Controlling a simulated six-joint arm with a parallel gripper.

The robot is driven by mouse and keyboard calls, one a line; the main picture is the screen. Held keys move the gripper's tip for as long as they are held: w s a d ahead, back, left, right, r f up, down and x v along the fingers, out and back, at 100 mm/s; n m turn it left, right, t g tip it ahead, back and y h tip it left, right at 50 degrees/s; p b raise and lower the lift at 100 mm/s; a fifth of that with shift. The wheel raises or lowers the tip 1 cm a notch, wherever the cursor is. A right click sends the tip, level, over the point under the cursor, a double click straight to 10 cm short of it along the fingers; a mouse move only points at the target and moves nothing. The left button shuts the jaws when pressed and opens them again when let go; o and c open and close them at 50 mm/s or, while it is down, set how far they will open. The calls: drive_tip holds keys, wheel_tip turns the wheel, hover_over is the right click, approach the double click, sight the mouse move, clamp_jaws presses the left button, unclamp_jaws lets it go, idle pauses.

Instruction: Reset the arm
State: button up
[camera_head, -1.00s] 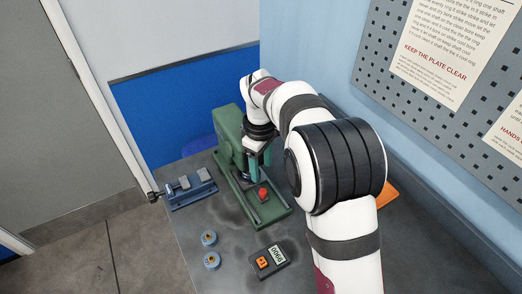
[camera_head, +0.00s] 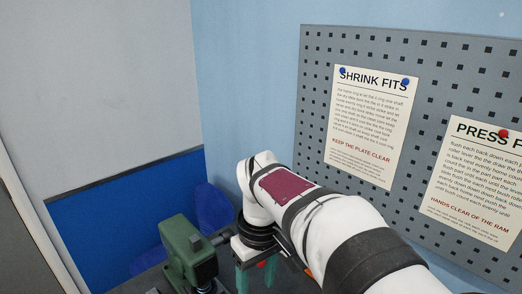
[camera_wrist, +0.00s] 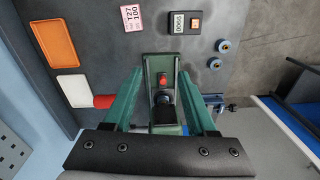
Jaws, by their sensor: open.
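My gripper (camera_wrist: 158,73) is open and empty, its two green fingers apart in the wrist view. In the head view my gripper (camera_head: 256,274) hangs near the bottom edge, right of the green press (camera_head: 183,250). Its fingertips are cut off there. In the wrist view the press base (camera_wrist: 148,62) shows beyond and between the fingers, with a red piece (camera_wrist: 163,78) on it and a dark ram beside it. I cannot tell how far the fingers are from the press.
In the wrist view an orange tray (camera_wrist: 54,43), a white tray (camera_wrist: 75,88), a red cylinder (camera_wrist: 104,101), a meter (camera_wrist: 187,22) and two blue rings (camera_wrist: 222,45) are on the bench. A pegboard (camera_head: 440,70) with posters is on the wall at right.

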drive_tip(key=s+d+f+m, duration=0.1)
drive_tip(key=s+d+m, duration=0.2)
drive_tip(key=s, duration=0.4)
drive_tip(key=s+d+f+m+y, duration=0.1)
drive_tip(key=s+d+m, duration=0.2)
drive_tip(key=s+m, duration=0.2)
drive_tip(key=s+d+f+m, duration=0.2)
drive_tip(key=s+m, duration=0.3)
drive_tip(key=s, duration=0.4)
drive_tip(key=shift+s+d, duration=0.15)
drive_tip(key=shift+d, duration=0.4)
drive_tip(key=shift+c, duration=0.3)
